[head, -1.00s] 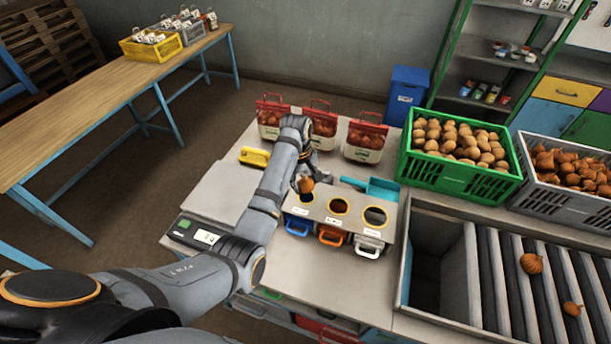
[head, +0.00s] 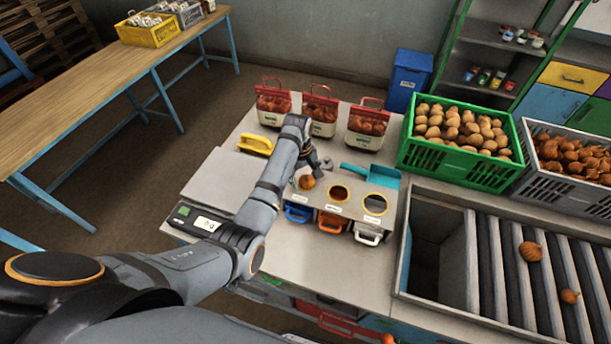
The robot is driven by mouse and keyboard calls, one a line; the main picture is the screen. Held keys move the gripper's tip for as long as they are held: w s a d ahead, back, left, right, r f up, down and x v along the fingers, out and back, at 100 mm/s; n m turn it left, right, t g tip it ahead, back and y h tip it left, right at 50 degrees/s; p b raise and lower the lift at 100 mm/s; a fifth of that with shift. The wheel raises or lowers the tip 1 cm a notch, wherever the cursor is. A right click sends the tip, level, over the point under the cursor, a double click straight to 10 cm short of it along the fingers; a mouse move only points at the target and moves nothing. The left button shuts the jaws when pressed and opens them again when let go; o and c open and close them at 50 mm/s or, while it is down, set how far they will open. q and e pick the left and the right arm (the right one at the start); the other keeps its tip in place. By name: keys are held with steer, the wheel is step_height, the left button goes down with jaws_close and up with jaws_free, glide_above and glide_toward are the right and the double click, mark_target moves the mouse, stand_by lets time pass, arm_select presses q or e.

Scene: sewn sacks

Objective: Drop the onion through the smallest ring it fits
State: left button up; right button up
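The brown onion (head: 306,182) sits at the left ring of the grey ring box and covers most of that opening. The middle ring (head: 339,193) and the right ring (head: 375,204) are yellow-rimmed and uncovered. Blue, orange and white handled bins stand below them. My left gripper (head: 321,164) is just behind and above the onion, its fingers looking spread and clear of it. How deep the onion sits in the ring is hard to tell. My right gripper is not in view.
A teal scoop (head: 372,180) lies behind the rings. Three red-topped onion sacks (head: 320,112) stand behind. A green crate of potatoes (head: 460,165) and a grey crate of onions (head: 560,190) are at right. Two onions lie on the rollers (head: 530,251). A scale (head: 195,219) is at left.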

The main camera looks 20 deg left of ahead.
mark_target(302, 180)
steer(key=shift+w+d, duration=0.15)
arm_select(q)
steer(key=shift+r, duration=0.15)
step_height(302, 180, up, 12)
steer(key=s, duration=0.1)
steer(key=shift+a, duration=0.45)
steer(key=shift+o, duration=0.2)
steer(key=shift+f, duration=0.2)
stand_by(1.0)
